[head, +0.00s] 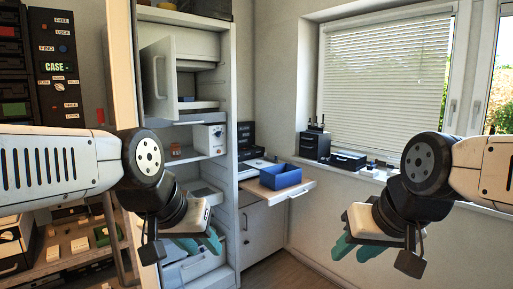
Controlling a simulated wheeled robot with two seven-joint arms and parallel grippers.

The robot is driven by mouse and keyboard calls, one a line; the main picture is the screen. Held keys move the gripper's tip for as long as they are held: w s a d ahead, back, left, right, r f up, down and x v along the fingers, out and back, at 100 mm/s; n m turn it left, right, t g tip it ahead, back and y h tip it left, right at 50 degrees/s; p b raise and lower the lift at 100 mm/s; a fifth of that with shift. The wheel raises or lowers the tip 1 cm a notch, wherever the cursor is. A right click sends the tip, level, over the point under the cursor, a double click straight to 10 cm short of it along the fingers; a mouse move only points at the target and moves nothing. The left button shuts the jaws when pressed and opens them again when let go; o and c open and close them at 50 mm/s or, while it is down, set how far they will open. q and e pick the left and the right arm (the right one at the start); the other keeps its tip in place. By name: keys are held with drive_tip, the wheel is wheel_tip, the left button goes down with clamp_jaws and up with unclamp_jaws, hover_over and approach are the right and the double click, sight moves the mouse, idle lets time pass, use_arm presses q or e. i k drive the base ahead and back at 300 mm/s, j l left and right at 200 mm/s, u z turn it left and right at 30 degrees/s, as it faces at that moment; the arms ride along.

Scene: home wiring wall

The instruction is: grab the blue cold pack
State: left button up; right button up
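I cannot make out a blue cold pack for certain. A small blue item (187,99) sits on a shelf inside the cabinet, too small to identify. An open blue bin (283,176) stands on a pull-out board right of the cabinet; its inside is mostly hidden. My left gripper (203,243) is in front of the lower cabinet shelves, its teal fingers apart and empty. My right gripper (356,249) is in front of the wall below the window, its teal fingers apart and empty. Neither gripper touches the bin or the small blue item.
The tall cabinet (229,110) has an open upper door (158,82) and several shelves. A white box (209,138) stands on one shelf. Dark boxes (347,160) line the window sill. A rack with labelled panels (57,70) is at the left. Floor shows between my grippers.

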sight(181, 98)
drive_tip(key=i+l+u, duration=0.3)
drive_tip(key=u, duration=0.2)
drive_tip(key=i+l+u, duration=0.3)
drive_tip(key=u, duration=0.2)
drive_tip(key=i+l, duration=0.15)
drive_tip(key=l, duration=0.15)
drive_tip(key=i+l+u, duration=0.1)
drive_tip(key=l, duration=0.2)
drive_tip(key=i+l, duration=0.1)
drive_tip(key=l, duration=0.2)
